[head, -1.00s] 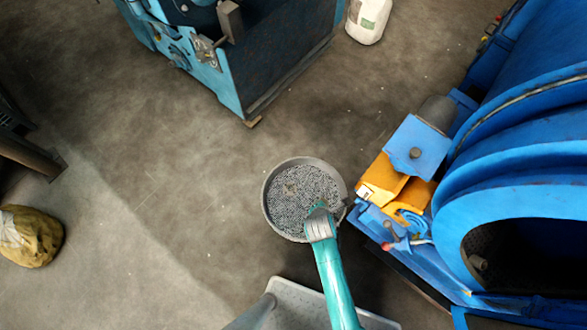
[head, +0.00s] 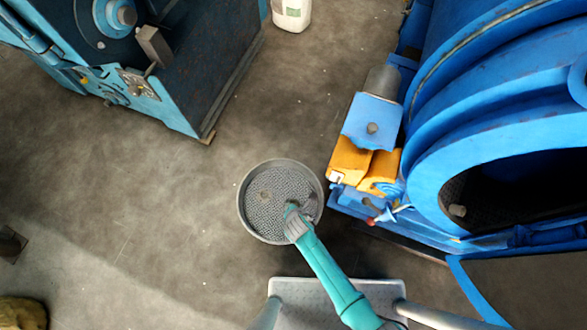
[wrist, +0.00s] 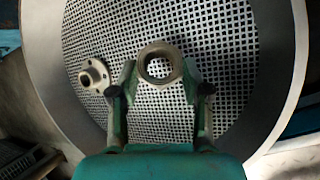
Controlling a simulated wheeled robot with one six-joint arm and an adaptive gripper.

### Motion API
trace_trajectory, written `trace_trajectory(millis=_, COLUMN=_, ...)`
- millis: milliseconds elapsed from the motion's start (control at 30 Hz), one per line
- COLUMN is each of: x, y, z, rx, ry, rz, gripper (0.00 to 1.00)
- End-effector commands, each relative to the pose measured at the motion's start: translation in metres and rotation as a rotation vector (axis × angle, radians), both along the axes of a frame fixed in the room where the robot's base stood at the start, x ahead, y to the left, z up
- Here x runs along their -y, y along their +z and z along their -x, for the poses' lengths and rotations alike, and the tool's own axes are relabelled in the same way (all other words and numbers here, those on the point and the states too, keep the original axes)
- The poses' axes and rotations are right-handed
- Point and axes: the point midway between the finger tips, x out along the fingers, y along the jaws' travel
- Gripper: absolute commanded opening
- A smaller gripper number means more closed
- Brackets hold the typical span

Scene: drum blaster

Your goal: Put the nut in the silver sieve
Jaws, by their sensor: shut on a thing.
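The silver sieve (head: 258,218) is a round grey pan with a mesh floor, low in the middle of the head view. Its mesh (wrist: 215,35) fills most of the wrist view. My gripper (wrist: 160,82) is shut on the nut (wrist: 160,64), a metal ring with a wide hole, and the nut is over the mesh. I cannot tell whether the nut touches it. In the head view my gripper (head: 291,210) is over the sieve's lower right part, and the nut is not clear there. A flanged metal part (wrist: 93,76) lies on the mesh to the left.
A large blue drum machine (head: 480,100) stands close to the sieve's right, with orange parts (head: 348,158) nearby. A light-blue machine (head: 185,70) stands at upper left. A white jug (head: 291,14) is at the top. The floor left of the sieve is clear.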

Motion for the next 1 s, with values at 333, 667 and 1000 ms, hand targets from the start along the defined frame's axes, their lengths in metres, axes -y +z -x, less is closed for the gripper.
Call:
trace_trajectory(millis=333, x=0.0, y=-0.004, z=0.0, rx=0.0, ry=0.0, rz=0.0, gripper=0.04)
trace_trajectory(millis=667, x=0.0, y=-0.005, z=0.0, rx=0.0, ry=0.0, rz=0.0, gripper=0.72)
trace_trajectory(millis=1000, x=0.001, y=0.006, z=0.007, rx=0.0, ry=0.001, rz=0.0, gripper=0.72)
